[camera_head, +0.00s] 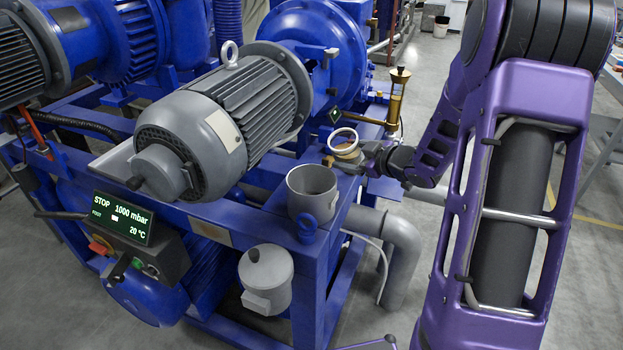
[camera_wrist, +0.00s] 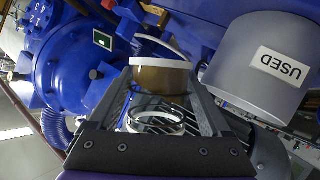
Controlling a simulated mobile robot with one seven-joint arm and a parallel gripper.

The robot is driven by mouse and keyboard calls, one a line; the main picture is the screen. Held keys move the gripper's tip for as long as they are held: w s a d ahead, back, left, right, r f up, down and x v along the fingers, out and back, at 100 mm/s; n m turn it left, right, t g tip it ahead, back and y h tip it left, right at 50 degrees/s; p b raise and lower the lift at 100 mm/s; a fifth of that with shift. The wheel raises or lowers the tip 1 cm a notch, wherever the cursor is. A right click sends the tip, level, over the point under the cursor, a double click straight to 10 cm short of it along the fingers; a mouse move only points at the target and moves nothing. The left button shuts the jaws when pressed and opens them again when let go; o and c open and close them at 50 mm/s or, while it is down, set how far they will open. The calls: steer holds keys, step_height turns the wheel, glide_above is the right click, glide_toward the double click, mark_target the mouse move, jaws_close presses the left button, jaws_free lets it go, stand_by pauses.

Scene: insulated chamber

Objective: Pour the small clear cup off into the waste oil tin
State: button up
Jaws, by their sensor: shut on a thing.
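My gripper (camera_head: 362,158) is shut on the small clear cup (camera_head: 344,137), with brownish content low in it. The cup also shows between the fingers in the wrist view (camera_wrist: 160,76), with a pale band and a thin curved rim above the brown part. I cannot tell its exact tilt. The waste oil tin (camera_head: 312,199) is a grey, open-topped cylinder, just in front and to the left of the cup in the head view. In the wrist view the tin (camera_wrist: 238,80) is at the right, labelled USED. The cup is apart from the tin; its inside bottom is hidden.
A grey motor (camera_head: 215,120) on the blue pump frame stands left of the tin. A brass filler (camera_head: 396,100) stands behind the gripper. A lidded grey canister (camera_head: 266,280) is below. The panel (camera_head: 122,217) reads STOP, 1000 mbar, 20 °C.

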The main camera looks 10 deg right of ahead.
mark_target(349, 149)
steer(key=shift+s+a+r+n, duration=0.1)
steer(key=shift+a+r+n, duration=0.15)
steer(key=shift+a+n, duration=0.1)
steer(key=shift+s+a+r+n+t+h, duration=0.1)
steer(key=shift+a+r+n+t+h, duration=0.15)
steer(key=shift+r, duration=0.25)
steer(key=shift+s+a+r+n+t+h, duration=0.1)
steer(key=shift+r+n+t+h, duration=0.2)
steer(key=shift+r, duration=0.2)
steer(key=shift+r, duration=0.1)
steer(key=shift+s+a+r, duration=0.1)
steer(key=shift+a+f+n+h, duration=0.15)
steer(key=shift+f+n+h, duration=0.15)
steer(key=shift+n+h, duration=0.25)
steer(key=shift+r+n+t, duration=0.45)
steer(key=shift+r+n, duration=0.05)
steer(key=shift+n, duration=0.15)
stand_by(0.4)
steer(key=shift+f+n+t+h+b, duration=0.35)
steer(key=shift+n+b, duration=0.25)
steer(key=shift+b, duration=0.6)
stand_by(0.8)
steer(key=shift+s+r+n+h+b, duration=0.1)
steer(key=shift+r+n+h+b, duration=0.25)
steer(key=shift+r+n+b, duration=0.2)
stand_by(1.4)
